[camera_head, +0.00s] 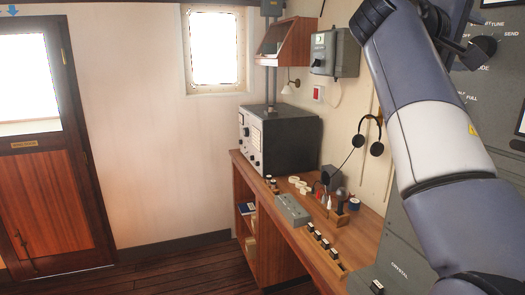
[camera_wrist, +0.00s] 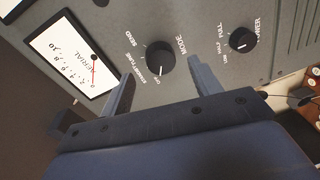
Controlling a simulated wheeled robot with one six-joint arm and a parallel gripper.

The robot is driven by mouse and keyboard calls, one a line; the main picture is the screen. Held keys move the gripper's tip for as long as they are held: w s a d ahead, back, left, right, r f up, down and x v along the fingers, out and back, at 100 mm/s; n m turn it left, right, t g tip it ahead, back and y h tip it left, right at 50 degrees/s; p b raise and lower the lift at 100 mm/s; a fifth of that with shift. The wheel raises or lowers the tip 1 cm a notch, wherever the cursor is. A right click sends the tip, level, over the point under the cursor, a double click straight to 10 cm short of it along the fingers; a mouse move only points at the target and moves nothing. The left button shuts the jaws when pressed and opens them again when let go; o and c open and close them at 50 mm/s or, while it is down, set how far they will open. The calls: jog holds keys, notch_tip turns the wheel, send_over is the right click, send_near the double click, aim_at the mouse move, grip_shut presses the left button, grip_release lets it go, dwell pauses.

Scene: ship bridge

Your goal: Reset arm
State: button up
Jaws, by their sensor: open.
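My gripper (camera_wrist: 160,72) is open and empty in the wrist view, its two fingers spread in front of a grey radio panel (camera_wrist: 210,25). The black MODE knob (camera_wrist: 160,58) shows between the fingertips, with a gap to each side; how far the tips are from the panel is hard to tell. The POWER knob (camera_wrist: 243,40) is to the right of the right finger. In the head view my arm rises from the lower right, and its end is near the panel (camera_head: 480,130) at the top right, largely hidden by the arm.
An AERIAL meter (camera_wrist: 75,55) is left of the gripper. A wooden desk (camera_head: 290,235) holds a grey radio set (camera_head: 275,140), a grey box (camera_head: 292,210) and small items. Headphones (camera_head: 368,135) hang on the wall. The floor (camera_head: 175,265) by the door (camera_head: 60,180) is clear.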

aim_at(480, 47)
jog(key=shift+p+x, duration=0.3)
jog(key=shift+x, duration=1.6)
jog(key=shift+a, duration=0.15)
